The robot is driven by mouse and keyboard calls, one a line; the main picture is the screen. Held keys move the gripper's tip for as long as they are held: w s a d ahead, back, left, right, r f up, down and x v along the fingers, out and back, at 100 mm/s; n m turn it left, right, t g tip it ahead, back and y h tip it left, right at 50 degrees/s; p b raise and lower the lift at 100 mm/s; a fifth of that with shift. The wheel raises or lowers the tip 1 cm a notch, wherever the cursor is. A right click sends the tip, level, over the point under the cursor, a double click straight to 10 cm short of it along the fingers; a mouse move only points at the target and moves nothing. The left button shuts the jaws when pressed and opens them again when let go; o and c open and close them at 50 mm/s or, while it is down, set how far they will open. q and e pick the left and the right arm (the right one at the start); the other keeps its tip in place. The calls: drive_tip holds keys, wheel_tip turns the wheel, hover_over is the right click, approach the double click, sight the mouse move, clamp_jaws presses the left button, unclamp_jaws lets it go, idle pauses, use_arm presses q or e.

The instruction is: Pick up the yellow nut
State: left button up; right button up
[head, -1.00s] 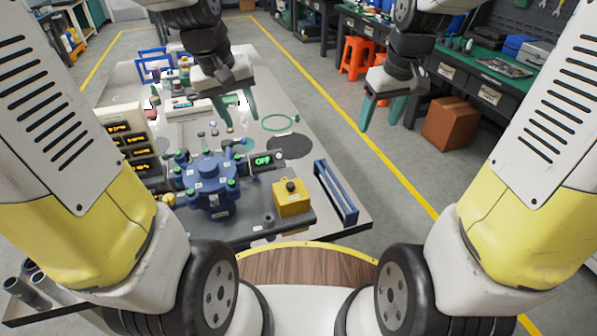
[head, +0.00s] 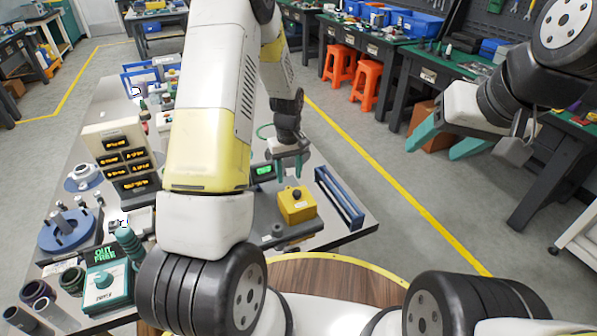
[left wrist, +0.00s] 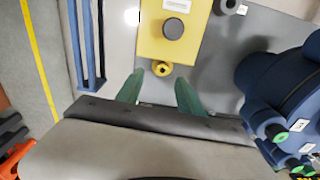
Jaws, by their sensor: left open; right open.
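The yellow nut (left wrist: 162,68) shows in the left wrist view as a small yellow ring with a dark centre, at the near edge of a yellow box (left wrist: 172,35) with a dark knob. In the head view I cannot make out the nut; the yellow box (head: 297,207) stands below my left gripper (head: 288,178). My left gripper is open and empty, pointing down. In the left wrist view its green fingertips (left wrist: 157,84) lie apart, just short of the nut and to either side of it. My right gripper (head: 437,147) is open and empty, out to the right, away from the table.
A blue rack (head: 340,197) stands right of the yellow box. A blue valve body (left wrist: 285,95) is close on the right in the left wrist view; my left arm hides it in the head view. A display panel (head: 125,158) and a teal tester (head: 106,285) stand at left.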

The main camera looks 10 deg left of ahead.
use_arm(q)
drive_tip(key=f, duration=0.4)
drive_tip(key=shift+s+a+f, duration=0.1)
drive_tip(key=shift+a+f, duration=0.1)
drive_tip(key=shift+c, duration=0.5)
clamp_jaws()
drive_tip(key=shift+r, duration=0.1)
